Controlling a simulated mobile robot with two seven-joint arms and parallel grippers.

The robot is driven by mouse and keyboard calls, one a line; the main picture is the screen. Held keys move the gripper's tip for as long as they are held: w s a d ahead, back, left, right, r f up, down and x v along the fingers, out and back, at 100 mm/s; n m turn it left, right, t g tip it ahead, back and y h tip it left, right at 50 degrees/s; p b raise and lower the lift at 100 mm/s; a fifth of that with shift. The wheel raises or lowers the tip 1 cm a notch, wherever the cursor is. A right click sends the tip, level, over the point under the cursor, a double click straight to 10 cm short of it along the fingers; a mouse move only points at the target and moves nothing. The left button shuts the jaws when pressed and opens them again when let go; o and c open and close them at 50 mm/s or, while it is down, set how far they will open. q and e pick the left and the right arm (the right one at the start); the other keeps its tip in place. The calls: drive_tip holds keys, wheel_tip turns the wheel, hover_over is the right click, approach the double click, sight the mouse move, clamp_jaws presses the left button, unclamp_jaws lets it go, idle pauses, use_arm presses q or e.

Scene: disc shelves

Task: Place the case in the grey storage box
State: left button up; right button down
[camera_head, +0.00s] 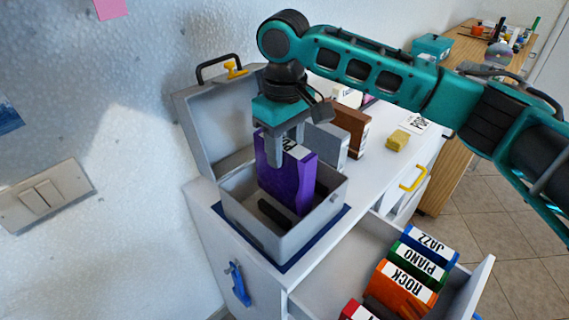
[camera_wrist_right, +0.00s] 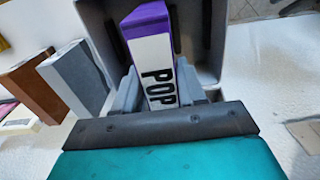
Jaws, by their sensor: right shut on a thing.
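The purple case (camera_head: 290,184) stands upright, its lower part inside the open grey storage box (camera_head: 262,232). Whether it touches the box floor I cannot tell. My right gripper (camera_head: 287,150) comes from above and is shut on the case's upper part. In the right wrist view, the purple case (camera_wrist_right: 146,20) with its white POP label sits between the fingers of my right gripper (camera_wrist_right: 160,88). The box's lid is raised at the back left, with a black handle and yellow latch. A dark object lies inside the box. My left gripper is not in view.
An open drawer at the front right holds cases labelled JAZZ (camera_head: 430,240), PIANO (camera_head: 423,262) and ROCK (camera_head: 407,285). Grey (camera_head: 327,143) and brown (camera_head: 349,127) cases stand behind the box. A yellow block (camera_head: 397,141) lies on the white top. The wall is close on the left.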

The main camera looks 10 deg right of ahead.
sight(284, 165)
wheel_tip(284, 165, down, 4)
idle(0.4)
drive_tip(key=c, duration=0.6)
unclamp_jaws()
drive_tip(key=shift+f, duration=0.1)
drive_tip(key=shift+c, duration=0.2)
wheel_tip(284, 165, up, 12)
drive_tip(key=shift+r+p, duration=0.15)
drive_tip(key=shift+p, duration=0.15)
